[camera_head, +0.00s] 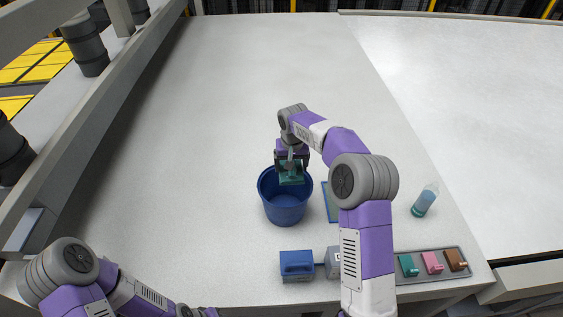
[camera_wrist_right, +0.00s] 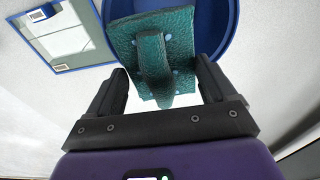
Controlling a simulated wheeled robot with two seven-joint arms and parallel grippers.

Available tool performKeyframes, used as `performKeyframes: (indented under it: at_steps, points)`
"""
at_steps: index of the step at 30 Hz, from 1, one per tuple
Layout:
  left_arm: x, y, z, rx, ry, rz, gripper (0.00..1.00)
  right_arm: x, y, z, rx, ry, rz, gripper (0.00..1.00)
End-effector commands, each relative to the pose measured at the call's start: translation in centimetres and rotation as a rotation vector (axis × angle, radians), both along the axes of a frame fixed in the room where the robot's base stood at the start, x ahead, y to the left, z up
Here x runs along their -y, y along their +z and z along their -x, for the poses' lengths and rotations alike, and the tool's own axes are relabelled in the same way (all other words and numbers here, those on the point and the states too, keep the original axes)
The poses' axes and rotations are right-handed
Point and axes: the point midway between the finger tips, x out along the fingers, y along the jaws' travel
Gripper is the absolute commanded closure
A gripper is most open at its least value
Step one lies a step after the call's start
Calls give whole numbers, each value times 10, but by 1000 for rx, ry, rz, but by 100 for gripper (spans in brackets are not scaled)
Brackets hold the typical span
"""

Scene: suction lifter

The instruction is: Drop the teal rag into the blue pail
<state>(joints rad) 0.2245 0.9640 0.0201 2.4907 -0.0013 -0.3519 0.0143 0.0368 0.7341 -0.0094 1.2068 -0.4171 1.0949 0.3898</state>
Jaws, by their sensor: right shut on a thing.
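The teal rag (camera_head: 291,175) hangs from my right gripper (camera_head: 291,163) over the blue pail (camera_head: 284,211). In the right wrist view the rag (camera_wrist_right: 166,48), with white spots and a raised middle fold, lies between the fingers of my right gripper (camera_wrist_right: 163,88), which is shut on it. The pail's rim (camera_wrist_right: 226,25) shows behind the rag there. The pail stands upright on the table; the rag and gripper hide part of its opening.
A blue-framed panel (camera_wrist_right: 65,35) lies beside the pail. A blue block-like object (camera_head: 297,266) stands in front. The table (camera_head: 220,90) behind the pail is clear.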

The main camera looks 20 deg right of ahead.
Motion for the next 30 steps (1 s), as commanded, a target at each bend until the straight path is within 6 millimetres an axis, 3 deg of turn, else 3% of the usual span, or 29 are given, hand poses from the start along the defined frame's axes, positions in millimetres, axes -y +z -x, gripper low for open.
performKeyframes:
  at_steps: [15,25,26,28,30]
  points:
    - [0,-42,0,-1,1,0,57,-1,-56,0,-1,1,1,51]
    - [0,-43,0,0,1,0,57,-1,-58,0,-1,0,0,51]
    - [0,-43,0,0,0,0,57,-1,-58,0,-1,0,0,13]
    - [0,-43,0,0,0,0,57,-1,-58,0,-1,0,0,2]
    - [0,-43,0,0,0,0,57,-1,-58,0,-1,0,0,0]
